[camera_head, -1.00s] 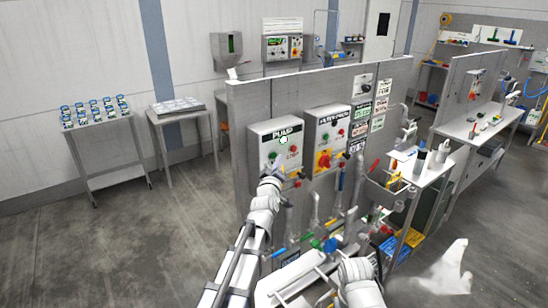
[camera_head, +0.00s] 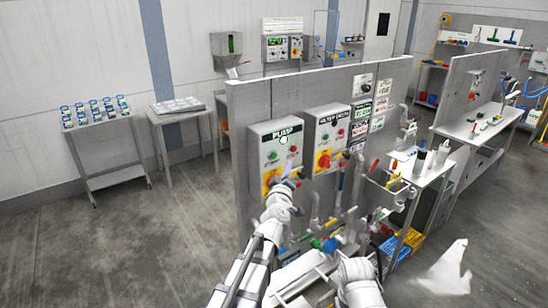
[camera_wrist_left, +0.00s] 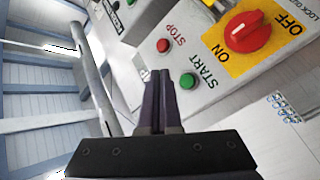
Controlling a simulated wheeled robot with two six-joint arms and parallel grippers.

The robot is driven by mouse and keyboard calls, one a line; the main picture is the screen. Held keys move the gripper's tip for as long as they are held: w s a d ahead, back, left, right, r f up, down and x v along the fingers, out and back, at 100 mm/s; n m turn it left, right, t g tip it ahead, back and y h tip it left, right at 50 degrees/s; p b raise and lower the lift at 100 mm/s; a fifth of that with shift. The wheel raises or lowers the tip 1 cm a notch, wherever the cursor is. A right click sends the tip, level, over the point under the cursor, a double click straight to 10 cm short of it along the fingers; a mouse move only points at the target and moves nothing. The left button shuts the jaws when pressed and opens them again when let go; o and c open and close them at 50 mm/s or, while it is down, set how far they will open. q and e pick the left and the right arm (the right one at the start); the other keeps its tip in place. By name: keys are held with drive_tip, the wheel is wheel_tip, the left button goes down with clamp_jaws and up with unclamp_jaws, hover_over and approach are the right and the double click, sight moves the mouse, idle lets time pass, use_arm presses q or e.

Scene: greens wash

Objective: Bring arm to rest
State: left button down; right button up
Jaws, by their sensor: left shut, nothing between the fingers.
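My left gripper (camera_head: 291,177) is in front of the lower part of the grey PUMP control box (camera_head: 262,142). In the left wrist view its two dark fingers (camera_wrist_left: 160,98) are together with nothing between them. That view shows a green START button (camera_wrist_left: 188,81), a red STOP button (camera_wrist_left: 163,45) and a red rotary switch (camera_wrist_left: 249,31) on a yellow plate beyond the fingers. The fingers look apart from the panel. Part of my right arm shows at the bottom of the head view, but its gripper cannot be made out.
A second control box (camera_head: 326,138) is on the same partition (camera_head: 245,110). Pipes and coloured valve handles sit below and to the right. A side table (camera_head: 428,170) stands to the right. Open floor (camera_head: 120,240) lies to the left.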

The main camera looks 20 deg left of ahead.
idle(0.4)
use_arm(q)
drive_tip(key=s+d+f+m+g+h+b, duration=0.35)
drive_tip(key=s+d+f+m+g, duration=0.2)
drive_tip(key=d+f, duration=0.5)
drive_tip(key=s+d+f+m+g+h+b, duration=0.35)
drive_tip(key=s+d+f+m, duration=0.3)
drive_tip(key=d+f, duration=0.4)
drive_tip(key=s+a+f+m+g+y+b, duration=0.1)
drive_tip(key=s+f+g, duration=0.4)
drive_tip(key=s, duration=0.6)
drive_tip(key=s+a+f+m+g+y+b, duration=0.1)
drive_tip(key=s+a+f+g+y+b, duration=0.2)
drive_tip(key=s+f, duration=0.6)
drive_tip(key=s+a+g+y, duration=0.2)
drive_tip(key=a, duration=0.1)
drive_tip(key=shift+a+m+b, duration=0.15)
drive_tip(key=shift+m+b, duration=0.25)
drive_tip(key=shift+f, duration=0.1)
